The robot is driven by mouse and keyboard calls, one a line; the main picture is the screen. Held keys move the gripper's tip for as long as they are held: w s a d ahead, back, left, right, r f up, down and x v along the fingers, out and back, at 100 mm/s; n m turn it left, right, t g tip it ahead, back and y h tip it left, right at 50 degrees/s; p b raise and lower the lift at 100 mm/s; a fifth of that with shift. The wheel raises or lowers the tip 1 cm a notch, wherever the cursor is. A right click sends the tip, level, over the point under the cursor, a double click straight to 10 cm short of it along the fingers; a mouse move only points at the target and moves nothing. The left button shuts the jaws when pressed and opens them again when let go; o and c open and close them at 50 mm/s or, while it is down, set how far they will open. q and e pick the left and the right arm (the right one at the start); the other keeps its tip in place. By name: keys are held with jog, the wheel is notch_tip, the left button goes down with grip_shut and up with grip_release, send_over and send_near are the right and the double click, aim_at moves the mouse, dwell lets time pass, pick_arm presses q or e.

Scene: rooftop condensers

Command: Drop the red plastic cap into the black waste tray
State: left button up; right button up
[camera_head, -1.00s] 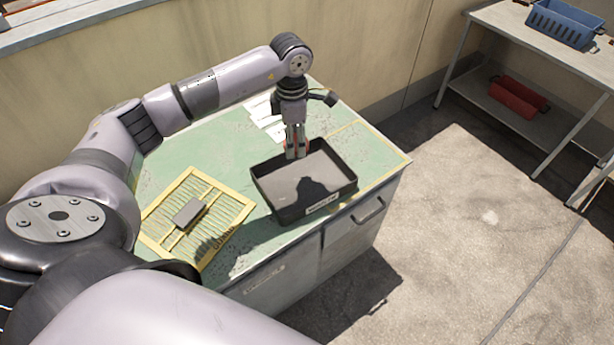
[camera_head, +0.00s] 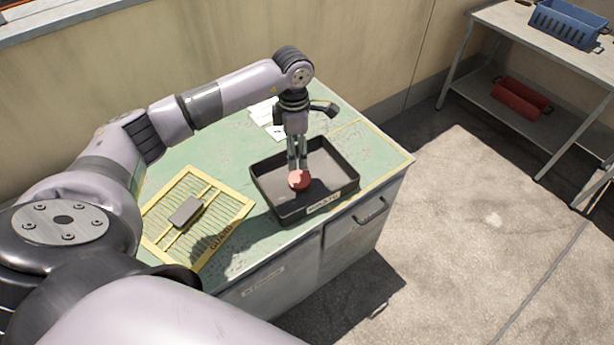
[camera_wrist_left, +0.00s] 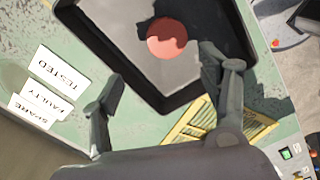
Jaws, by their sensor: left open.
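The red plastic cap (camera_head: 299,180) is round and lies within the outline of the black waste tray (camera_head: 290,212), just below my left fingertips. It also shows in the left wrist view (camera_wrist_left: 167,38) over the tray's grey floor, clear of the fingers. I cannot tell for sure whether it rests on the floor or is just above it. My left gripper (camera_head: 298,167) points down over the tray, open and empty. In the left wrist view its two fingers (camera_wrist_left: 165,75) are spread apart. My right gripper is not in view.
The tray stands on a green bench top (camera_head: 225,142). A yellow slatted guard (camera_head: 165,222) with a small grey block (camera_head: 187,212) on it lies left of the tray. White label cards (camera_wrist_left: 60,70) lie behind. A shelf at right holds a blue basket (camera_head: 566,24) and red bin (camera_head: 520,97).

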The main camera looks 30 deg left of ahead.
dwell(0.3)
pick_arm(q)
notch_tip(320, 180, up, 12)
dwell(0.5)
dwell(0.3)
